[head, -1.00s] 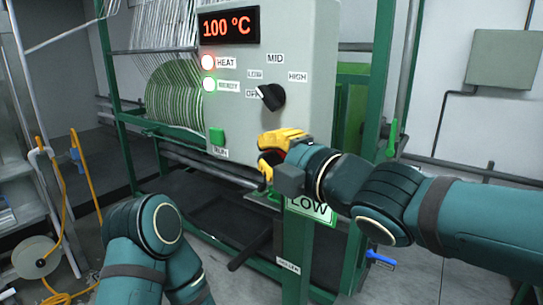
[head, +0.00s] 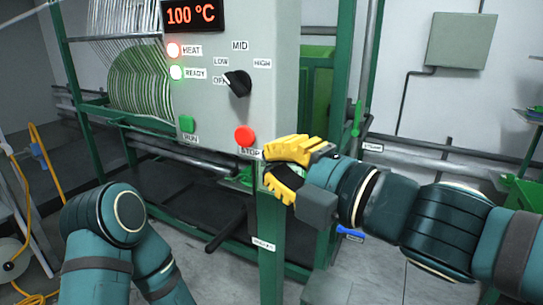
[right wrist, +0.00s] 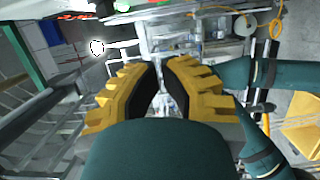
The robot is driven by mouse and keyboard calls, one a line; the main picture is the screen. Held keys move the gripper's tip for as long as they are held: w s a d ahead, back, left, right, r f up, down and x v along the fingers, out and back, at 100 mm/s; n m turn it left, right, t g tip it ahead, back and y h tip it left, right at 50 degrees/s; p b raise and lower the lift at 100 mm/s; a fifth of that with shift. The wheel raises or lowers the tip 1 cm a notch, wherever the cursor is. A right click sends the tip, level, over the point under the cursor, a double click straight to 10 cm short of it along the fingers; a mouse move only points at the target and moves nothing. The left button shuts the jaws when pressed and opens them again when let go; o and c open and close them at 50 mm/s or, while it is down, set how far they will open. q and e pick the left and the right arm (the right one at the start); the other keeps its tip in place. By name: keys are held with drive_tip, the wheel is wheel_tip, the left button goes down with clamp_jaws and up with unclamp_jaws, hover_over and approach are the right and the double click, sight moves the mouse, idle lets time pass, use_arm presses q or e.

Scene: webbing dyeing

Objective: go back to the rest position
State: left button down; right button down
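My right gripper (head: 270,172) is in front of the lower right of the grey control box (head: 270,50), just below and right of the red STOP button (head: 245,136). Its yellow fingers are apart with nothing between them. The right wrist view also shows both fingers (right wrist: 159,66) with a narrow empty gap at the tips. My left arm shows at the lower left of the head view, bent downward; its gripper is out of view.
The box carries a black knob (head: 238,84), a green RUN button (head: 187,123) and a display (head: 193,15) reading 100 °C. HEAT and READY lamps are lit. A green post (head: 270,250) stands below my right gripper. Green-striped webbing (head: 140,82) hangs behind, left.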

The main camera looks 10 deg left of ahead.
drive_tip(key=shift+s, duration=0.1)
idle(0.4)
drive_tip(key=w+d+f+m+g+h+b, duration=0.15)
drive_tip(key=w+f+m, duration=0.35)
drive_tip(key=f, duration=0.7)
drive_tip(key=w+d+f+m+h+b, duration=0.1)
drive_tip(key=w+d+f+m+h, duration=0.15)
drive_tip(key=f+m, duration=0.65)
drive_tip(key=w+d+f+m+h+b, duration=0.1)
drive_tip(key=w+d+f+m+h, duration=0.15)
drive_tip(key=f, duration=1.25)
drive_tip(key=s+d+f+m+g+h+b, duration=0.1)
drive_tip(key=s+f+m, duration=0.3)
drive_tip(key=f, duration=0.5)
drive_tip(key=s+d+f+m+g+h+b, duration=0.1)
drive_tip(key=s+d+f+m+g+h, duration=0.1)
drive_tip(key=f, duration=0.8)
drive_tip(key=s+d+f+m+g+h+b, duration=0.1)
drive_tip(key=s+d+f+m+g, duration=0.2)
drive_tip(key=f, duration=0.7)
drive_tip(key=s+d+m, duration=0.2)
drive_tip(key=s+m, duration=0.2)
drive_tip(key=m, duration=0.1)
drive_tip(key=shift+f, duration=0.2)
drive_tip(key=shift+g+h, duration=0.25)
